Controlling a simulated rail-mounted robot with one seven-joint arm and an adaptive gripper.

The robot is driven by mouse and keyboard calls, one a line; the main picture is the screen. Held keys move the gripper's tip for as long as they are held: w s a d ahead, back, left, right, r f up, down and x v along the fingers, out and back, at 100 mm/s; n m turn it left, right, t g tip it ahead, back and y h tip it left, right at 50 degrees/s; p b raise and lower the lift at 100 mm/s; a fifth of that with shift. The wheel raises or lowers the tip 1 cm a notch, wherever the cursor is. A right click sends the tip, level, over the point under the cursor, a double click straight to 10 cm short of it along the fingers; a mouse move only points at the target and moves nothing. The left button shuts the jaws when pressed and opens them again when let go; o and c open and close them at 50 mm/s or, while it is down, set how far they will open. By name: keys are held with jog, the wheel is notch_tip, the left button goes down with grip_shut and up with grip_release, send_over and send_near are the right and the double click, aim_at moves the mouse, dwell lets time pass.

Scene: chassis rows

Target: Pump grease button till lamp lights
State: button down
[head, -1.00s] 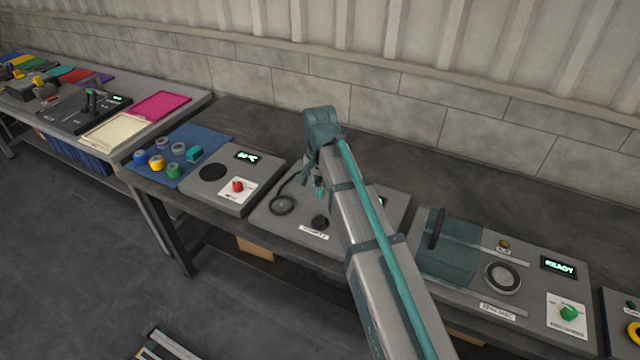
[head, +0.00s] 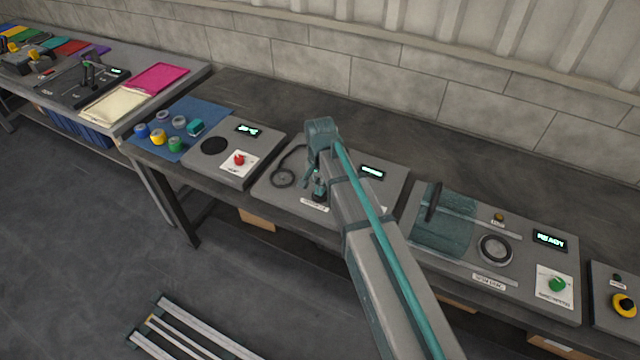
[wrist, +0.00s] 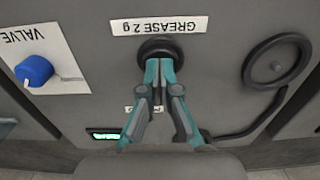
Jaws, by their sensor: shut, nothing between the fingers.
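The black round grease button (wrist: 160,48) shows in the wrist view beside the white label "GREASE 2 g" (wrist: 158,25). My gripper (wrist: 160,70) is shut and empty. Its teal fingertips overlap the near part of the button in the wrist view; I cannot tell whether they press it. In the head view my gripper (head: 319,194) points down over the button, which it largely hides.
A blue valve knob (wrist: 35,70) and a black ring with a hose (wrist: 277,62) flank the button. The panel has a lit green display (head: 372,171). A panel with a red button (head: 239,160) stands left, and one with a green button (head: 557,285) right.

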jog(key=shift+f+b, duration=0.6)
jog(key=shift+f, duration=0.35)
jog(key=shift+r+p, duration=0.5)
jog(key=shift+r, duration=0.05)
notch_tip(320, 180, up, 13)
jog(key=b, duration=0.1)
dwell(1.4)
